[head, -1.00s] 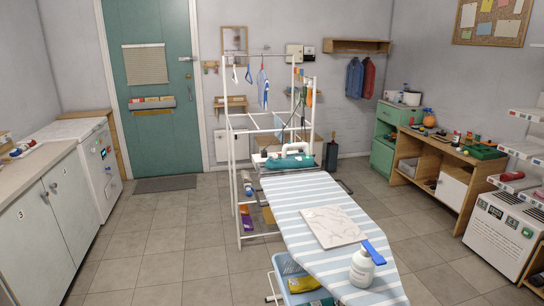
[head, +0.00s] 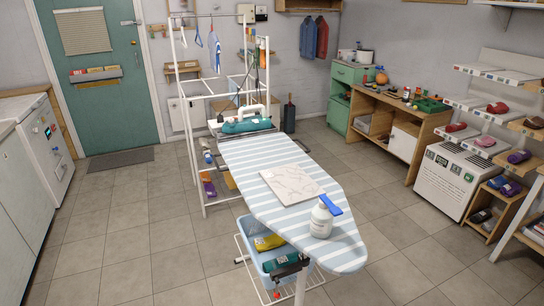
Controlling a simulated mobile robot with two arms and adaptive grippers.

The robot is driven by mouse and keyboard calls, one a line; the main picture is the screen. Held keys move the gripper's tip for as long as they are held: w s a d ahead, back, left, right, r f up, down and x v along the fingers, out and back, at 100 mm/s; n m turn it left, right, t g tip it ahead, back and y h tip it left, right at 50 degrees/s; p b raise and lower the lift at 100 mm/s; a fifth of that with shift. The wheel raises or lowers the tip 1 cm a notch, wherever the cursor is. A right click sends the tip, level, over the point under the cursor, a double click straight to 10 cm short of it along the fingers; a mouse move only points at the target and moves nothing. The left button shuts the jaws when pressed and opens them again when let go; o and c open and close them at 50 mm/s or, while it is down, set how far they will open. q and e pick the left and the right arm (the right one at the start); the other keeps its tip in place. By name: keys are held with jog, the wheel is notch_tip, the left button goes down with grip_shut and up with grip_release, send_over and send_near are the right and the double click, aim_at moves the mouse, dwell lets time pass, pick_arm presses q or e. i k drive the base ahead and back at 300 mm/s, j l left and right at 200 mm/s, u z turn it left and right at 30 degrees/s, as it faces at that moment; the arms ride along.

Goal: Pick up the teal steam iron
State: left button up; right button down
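The teal steam iron (head: 246,125), with a white handle on top, rests at the far end of the striped ironing board (head: 240,165). It is small in the head view and lies next to the white drying rack. Neither my left nor my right gripper shows in the head view, so nothing of mine is seen near the iron.
A pale tile (head: 290,185) and a white bottle (head: 321,222) with a blue piece stand on the board. A blue basin (head: 256,252) with yellow and dark teal items sits below. A drying rack (head: 189,130) stands left of the iron.

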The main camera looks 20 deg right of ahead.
aim_at(241, 125)
jog(key=i+j+u, duration=0.25)
jog(key=i, duration=0.35)
jog(key=i+u, duration=0.25)
jog(key=i, duration=0.4)
jog(key=i+z, duration=0.15)
jog(key=i, duration=0.35)
jog(key=i+j+z, duration=0.15)
jog(key=i, duration=0.3)
jog(key=i+j+z, duration=0.15)
jog(key=i, duration=0.35)
jog(key=i+j+z, duration=0.15)
jog(key=i, duration=0.3)
